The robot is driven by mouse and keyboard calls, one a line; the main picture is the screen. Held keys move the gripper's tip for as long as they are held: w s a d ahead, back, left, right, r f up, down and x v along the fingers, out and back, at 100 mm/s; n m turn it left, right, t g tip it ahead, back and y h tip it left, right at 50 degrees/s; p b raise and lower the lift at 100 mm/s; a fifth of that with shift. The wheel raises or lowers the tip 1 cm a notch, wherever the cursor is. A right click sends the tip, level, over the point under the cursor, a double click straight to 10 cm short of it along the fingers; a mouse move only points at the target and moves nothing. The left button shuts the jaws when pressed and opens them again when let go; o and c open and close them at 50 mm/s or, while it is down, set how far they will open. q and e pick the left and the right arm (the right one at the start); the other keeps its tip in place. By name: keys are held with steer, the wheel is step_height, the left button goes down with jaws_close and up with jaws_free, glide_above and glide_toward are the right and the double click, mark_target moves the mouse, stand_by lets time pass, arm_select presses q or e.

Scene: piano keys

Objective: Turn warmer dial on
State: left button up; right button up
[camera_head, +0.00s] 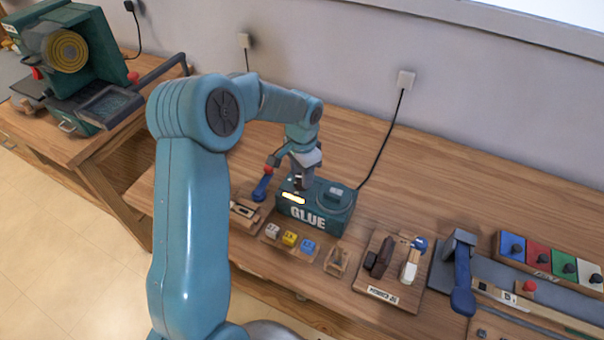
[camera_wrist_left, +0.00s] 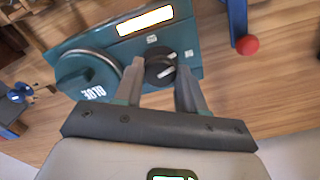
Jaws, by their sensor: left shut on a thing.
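The glue warmer (camera_head: 335,221) is a dark teal box marked GLUE on the wooden bench. It has a lit yellowish display (camera_head: 293,199) and a round lidded pot on top, which also shows in the left wrist view (camera_wrist_left: 88,75). The dark round dial (camera_wrist_left: 158,66) with a pale pointer mark sits on its top panel, between two small markings. My left gripper (camera_head: 299,182) reaches down to it from above. In the wrist view its two fingers (camera_wrist_left: 160,80) straddle the dial and are shut on it. The dial is mostly hidden in the head view. My right gripper is not in view.
A blue-handled tool with a red knob (camera_head: 264,183) stands close left of the warmer. Small coloured blocks (camera_head: 289,238) lie in front. A rack of wooden pieces (camera_head: 389,294) and coloured panels (camera_head: 538,256) are to the right. Bench behind the warmer is clear, except its cable.

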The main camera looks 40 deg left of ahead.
arm_select(q)
steer(key=shift+w+r+m, duration=0.1)
steer(key=shift+m, duration=1.4)
steer(key=o, duration=1.1)
steer(key=shift+c, duration=0.2)
step_height(320, 180, up, 16)
steer(key=shift+b, duration=0.35)
steer(key=shift+r, duration=0.1)
